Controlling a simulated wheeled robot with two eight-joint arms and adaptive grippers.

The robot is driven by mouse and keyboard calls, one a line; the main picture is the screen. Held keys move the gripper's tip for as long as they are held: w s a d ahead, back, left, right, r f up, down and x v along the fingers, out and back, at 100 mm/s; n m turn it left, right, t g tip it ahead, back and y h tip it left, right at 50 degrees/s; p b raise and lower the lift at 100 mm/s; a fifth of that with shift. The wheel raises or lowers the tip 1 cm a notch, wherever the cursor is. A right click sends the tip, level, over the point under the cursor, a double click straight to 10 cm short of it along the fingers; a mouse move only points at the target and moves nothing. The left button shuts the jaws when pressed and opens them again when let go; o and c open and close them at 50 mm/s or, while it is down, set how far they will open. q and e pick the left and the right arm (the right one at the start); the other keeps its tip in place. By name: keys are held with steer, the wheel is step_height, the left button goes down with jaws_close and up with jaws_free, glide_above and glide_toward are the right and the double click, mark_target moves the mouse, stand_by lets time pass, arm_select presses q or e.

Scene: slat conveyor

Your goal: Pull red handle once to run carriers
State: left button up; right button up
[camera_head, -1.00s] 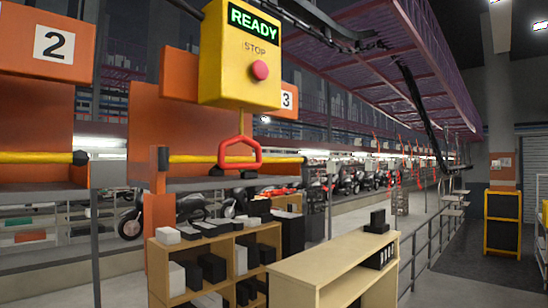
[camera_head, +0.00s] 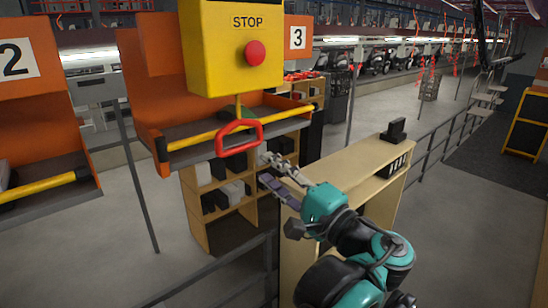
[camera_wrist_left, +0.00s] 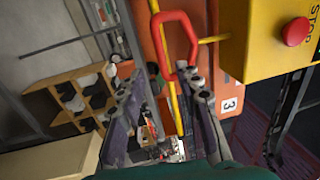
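The red handle (camera_head: 240,150) is a loop hanging under the yellow control box (camera_head: 228,55), which carries a red STOP button (camera_head: 255,53). My left gripper (camera_head: 270,170) is open and empty, just right of and slightly below the handle in the head view. In the left wrist view the handle (camera_wrist_left: 157,40) stands just beyond the fingertips of my left gripper (camera_wrist_left: 160,82). The handle's near end is close to one fingertip; I cannot tell whether they touch. The orange carrier (camera_head: 145,95) is behind the handle. My right gripper is not in view.
A yellow bar (camera_head: 190,140) crosses the carrier front behind the handle. Wooden shelves (camera_head: 195,215) with black and white boxes stand below. A wooden cabinet (camera_head: 345,160) is to the right, under my left arm. Another orange carrier (camera_head: 35,100) marked 2 is at left.

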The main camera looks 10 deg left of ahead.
mark_target(243, 149)
arm_select(q)
steer(key=x, duration=0.9)
steer(key=shift+w+a+p, duration=0.1)
steer(key=shift+a+p, duration=0.3)
steer(key=shift+c, duration=0.2)
jaws_close()
